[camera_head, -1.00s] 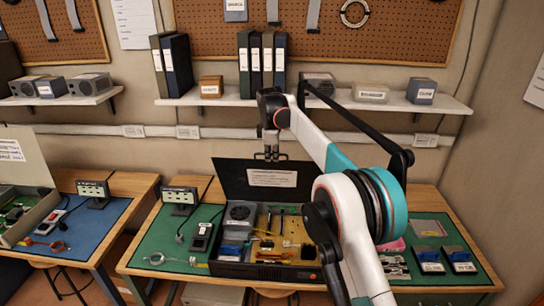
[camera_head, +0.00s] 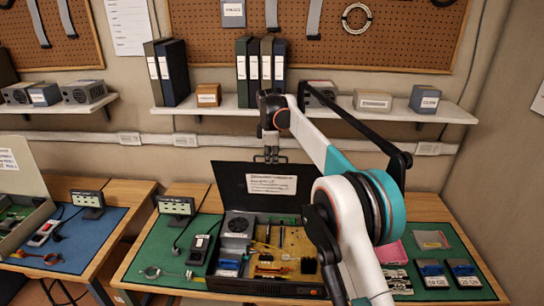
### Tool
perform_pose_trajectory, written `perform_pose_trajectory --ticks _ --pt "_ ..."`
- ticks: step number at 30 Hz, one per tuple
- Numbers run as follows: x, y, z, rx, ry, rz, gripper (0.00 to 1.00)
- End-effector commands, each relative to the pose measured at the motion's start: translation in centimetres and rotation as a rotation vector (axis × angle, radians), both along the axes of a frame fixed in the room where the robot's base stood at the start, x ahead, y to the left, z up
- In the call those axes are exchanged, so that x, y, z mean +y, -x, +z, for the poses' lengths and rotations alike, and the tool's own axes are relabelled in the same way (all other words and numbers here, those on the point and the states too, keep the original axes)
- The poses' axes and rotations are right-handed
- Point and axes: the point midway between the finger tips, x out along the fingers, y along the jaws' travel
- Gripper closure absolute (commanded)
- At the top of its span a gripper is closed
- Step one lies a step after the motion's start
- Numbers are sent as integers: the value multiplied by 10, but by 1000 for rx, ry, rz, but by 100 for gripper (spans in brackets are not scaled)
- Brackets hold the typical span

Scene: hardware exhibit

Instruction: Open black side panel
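The black side panel (camera_head: 228,177) stands raised at the back of an open black computer case (camera_head: 265,286), with a white label (camera_head: 271,184) on its face. The case lies on the green mat of the right-hand table and shows boards, cables and a grey fan unit inside. My gripper (camera_head: 271,158) points down at the top edge of the panel, near its middle. Its fingers are small here; I cannot tell whether they touch the panel or are open or shut. My arm hides the right part of the case.
A shelf (camera_head: 210,107) with binders and small boxes runs along the wall behind my gripper. Drives (camera_head: 432,272) lie on the green mat at right, and a power strip (camera_head: 199,250) lies left of the case. A second table with a blue mat (camera_head: 80,240) is at left.

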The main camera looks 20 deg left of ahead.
Motion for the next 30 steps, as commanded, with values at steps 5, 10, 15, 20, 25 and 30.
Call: perform_pose_trajectory --ticks 5,10,15,20,25,30 --pt "0 0 0 0 0 0 73" --pt "0 0 1 0 0 0 73" --pt "-1 5 17 0 0 0 73" --pt "-3 14 47 0 0 0 73" --pt "-6 24 79 0 0 0 73" --pt "-7 32 102 0 0 0 73"
